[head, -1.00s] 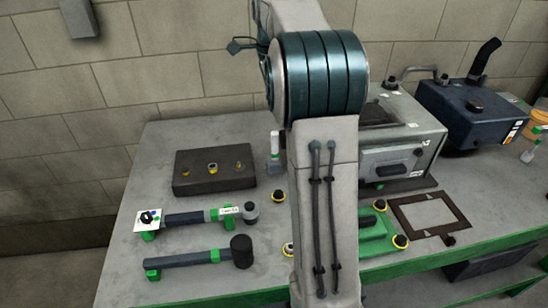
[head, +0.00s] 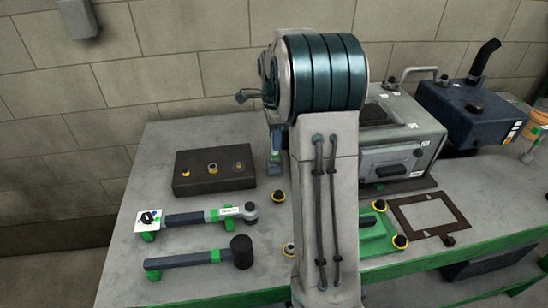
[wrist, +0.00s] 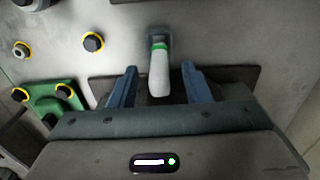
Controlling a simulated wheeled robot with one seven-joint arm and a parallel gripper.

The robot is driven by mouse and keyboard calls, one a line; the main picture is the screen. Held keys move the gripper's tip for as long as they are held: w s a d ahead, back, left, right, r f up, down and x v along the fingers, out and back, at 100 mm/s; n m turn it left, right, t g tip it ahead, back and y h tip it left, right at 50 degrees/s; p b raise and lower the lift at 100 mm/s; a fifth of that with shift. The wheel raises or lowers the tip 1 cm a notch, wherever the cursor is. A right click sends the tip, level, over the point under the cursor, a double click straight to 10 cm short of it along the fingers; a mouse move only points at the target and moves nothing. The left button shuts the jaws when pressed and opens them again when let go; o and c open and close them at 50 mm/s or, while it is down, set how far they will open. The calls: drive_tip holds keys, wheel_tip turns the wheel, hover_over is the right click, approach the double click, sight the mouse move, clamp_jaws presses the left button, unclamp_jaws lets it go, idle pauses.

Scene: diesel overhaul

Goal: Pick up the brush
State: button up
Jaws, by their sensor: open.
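The brush (wrist: 158,75) has a pale handle with a green band, and its dark end is against the bench top in the wrist view. My gripper (wrist: 160,70) is open, with one blue finger on each side of the handle. The handle stands between the fingers, with a gap visible on both sides.
A dark block (head: 190,182) with small parts stands left of my gripper. A grey machine (head: 400,145) stands right. Yellow-ringed bolts (head: 278,196) dot the bench.

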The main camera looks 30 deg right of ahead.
clamp_jaws()
drive_tip(key=shift+r, duration=0.15)
